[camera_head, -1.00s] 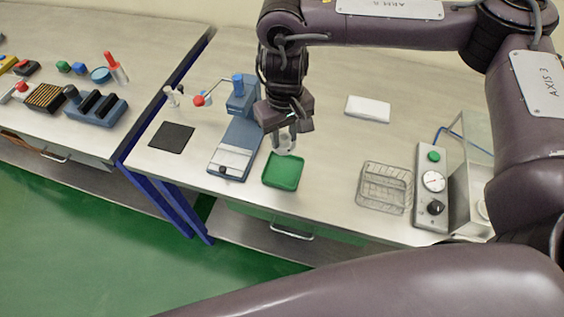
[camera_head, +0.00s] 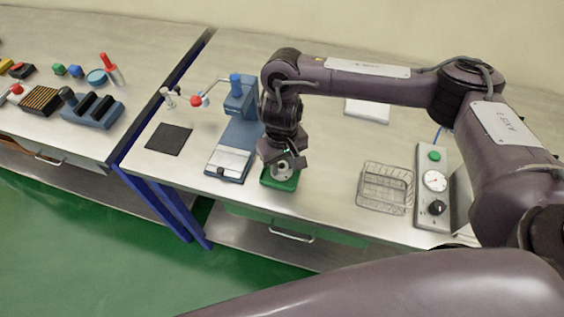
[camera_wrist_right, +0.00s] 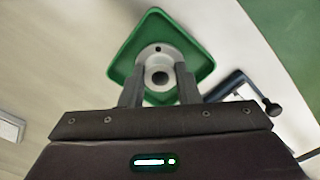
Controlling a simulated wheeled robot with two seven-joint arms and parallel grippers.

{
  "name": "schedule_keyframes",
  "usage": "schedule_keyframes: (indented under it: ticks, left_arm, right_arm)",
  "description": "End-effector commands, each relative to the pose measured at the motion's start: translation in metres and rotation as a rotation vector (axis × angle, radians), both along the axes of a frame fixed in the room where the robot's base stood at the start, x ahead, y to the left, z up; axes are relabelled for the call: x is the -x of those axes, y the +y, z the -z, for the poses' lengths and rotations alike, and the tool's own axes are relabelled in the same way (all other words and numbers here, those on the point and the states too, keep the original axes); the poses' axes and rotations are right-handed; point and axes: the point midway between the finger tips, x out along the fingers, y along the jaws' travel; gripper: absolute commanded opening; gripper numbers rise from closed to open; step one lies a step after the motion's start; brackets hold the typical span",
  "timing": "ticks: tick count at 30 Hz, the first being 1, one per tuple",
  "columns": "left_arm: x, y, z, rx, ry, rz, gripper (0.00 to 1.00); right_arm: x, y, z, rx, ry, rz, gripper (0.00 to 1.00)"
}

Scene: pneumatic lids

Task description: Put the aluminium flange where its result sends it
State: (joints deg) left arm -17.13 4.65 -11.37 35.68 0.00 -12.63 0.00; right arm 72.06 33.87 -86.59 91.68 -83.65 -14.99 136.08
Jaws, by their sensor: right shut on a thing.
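The aluminium flange (camera_wrist_right: 148,62) is a pale round disc with a central hub and bore. In the wrist view it sits between the two fingers of my right gripper (camera_wrist_right: 158,82), which is shut on it. Behind it in that view is the green tray (camera_wrist_right: 200,62). In the head view the right gripper (camera_head: 281,166) holds the flange (camera_head: 282,170) over the green tray (camera_head: 283,185). I cannot tell whether the flange touches the tray floor. My left gripper is not in view.
A blue press-like fixture (camera_head: 238,135) stands just left of the tray, with a dark mat (camera_head: 169,138) further left. A wire basket (camera_head: 385,188) and a gauge panel (camera_head: 433,190) are to the right. Bench between tray and basket is clear.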

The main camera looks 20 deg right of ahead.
Motion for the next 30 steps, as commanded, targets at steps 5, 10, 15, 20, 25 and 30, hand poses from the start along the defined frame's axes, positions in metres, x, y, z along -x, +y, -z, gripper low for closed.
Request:
schedule_keyframes:
  ticks: [5,10,15,20,25,30]
  left_arm:
    - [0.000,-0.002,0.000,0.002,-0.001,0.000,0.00]
    - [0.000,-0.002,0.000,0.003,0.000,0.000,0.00]
    - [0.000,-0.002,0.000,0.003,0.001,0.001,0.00]
    - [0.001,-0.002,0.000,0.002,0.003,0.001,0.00]
    - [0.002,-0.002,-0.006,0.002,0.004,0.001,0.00]
    - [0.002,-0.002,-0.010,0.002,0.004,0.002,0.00]
  right_arm:
    - [0.001,0.000,0.003,-0.001,0.001,0.000,0.32]
    - [0.000,0.000,0.003,0.000,0.001,0.000,0.51]
    - [0.000,0.000,0.003,0.000,0.001,0.000,0.51]
    - [-0.001,0.000,-0.002,0.000,-0.002,-0.001,0.51]
    - [-0.002,0.000,-0.027,0.001,-0.005,-0.002,0.51]
    - [-0.002,0.000,-0.062,0.001,-0.006,-0.003,0.51]
